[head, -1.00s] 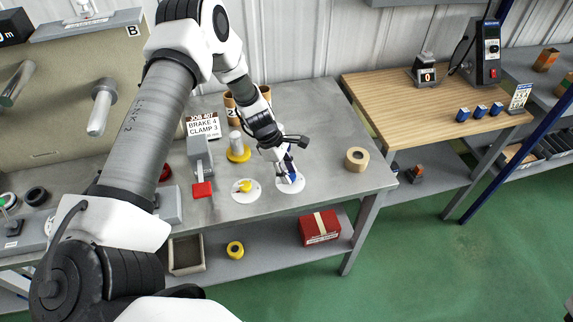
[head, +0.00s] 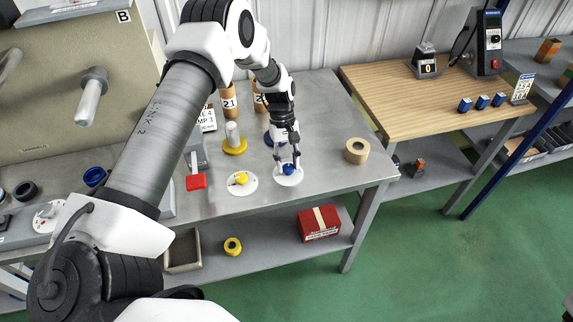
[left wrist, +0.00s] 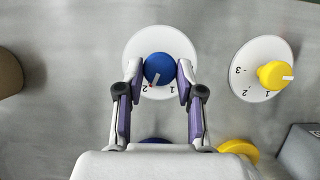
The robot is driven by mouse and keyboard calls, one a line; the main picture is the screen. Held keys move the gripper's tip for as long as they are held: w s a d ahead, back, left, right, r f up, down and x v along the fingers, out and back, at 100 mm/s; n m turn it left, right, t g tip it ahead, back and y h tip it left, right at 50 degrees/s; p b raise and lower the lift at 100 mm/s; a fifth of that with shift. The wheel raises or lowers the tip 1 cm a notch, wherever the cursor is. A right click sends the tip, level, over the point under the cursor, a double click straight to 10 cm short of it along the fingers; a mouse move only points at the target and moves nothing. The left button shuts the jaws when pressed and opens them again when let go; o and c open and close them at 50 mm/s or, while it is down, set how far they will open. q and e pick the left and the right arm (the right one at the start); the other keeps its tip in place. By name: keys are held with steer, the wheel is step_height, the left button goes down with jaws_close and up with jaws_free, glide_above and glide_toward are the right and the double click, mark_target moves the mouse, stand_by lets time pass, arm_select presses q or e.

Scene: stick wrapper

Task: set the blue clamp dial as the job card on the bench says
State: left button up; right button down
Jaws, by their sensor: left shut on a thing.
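The blue clamp dial (head: 288,170) sits on a white disc (head: 297,178) near the bench's front edge. In the left wrist view, the blue dial (left wrist: 159,66) has a white pointer aimed down-left, close to the 2; a 1 shows to its right. Other marks are hidden or too small to read. My left gripper (head: 288,163) is above the disc, its fingers shut on the dial's two sides. The job card (head: 209,118) stands at the back, partly covered by my arm; readable parts end in 4 and, below, "MP 3". My right gripper is not in view.
A yellow dial (head: 240,179) on its own white disc lies just left of the blue one. A yellow-based post (head: 234,145), a red-ended lever (head: 196,183) and a tape roll (head: 356,150) stand nearby. Bench space between blue dial and tape is clear.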

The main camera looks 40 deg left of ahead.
arm_select(q)
steer(key=m, duration=0.1)
steer(key=m+y+b, duration=0.1)
steer(key=shift+s+d+f+m+g, duration=0.2)
steer(key=shift+f+m+g, duration=0.1)
steer(key=shift+m+g, duration=0.1)
steer(key=m, duration=0.1)
steer(key=m+y, duration=0.1)
steer(key=m, duration=0.1)
steer(key=shift+w+d+m+g+b, duration=0.1)
steer(key=shift+w+m+g+b, duration=0.05)
steer(key=shift+m+g+b, duration=0.2)
steer(key=m+y, duration=0.1)
steer(key=m, duration=0.2)
steer(key=shift+d+r+m+y, duration=0.1)
steer(key=shift+m+y, duration=0.15)
steer(key=shift+y, duration=0.05)
steer(key=shift+d+m+y, duration=0.1)
steer(key=shift+m+y, duration=0.5)
steer(key=shift+m, duration=1)
steer(key=o, duration=1.2)
steer(key=shift+c, duration=0.2)
steer(key=shift+r, duration=0.1)
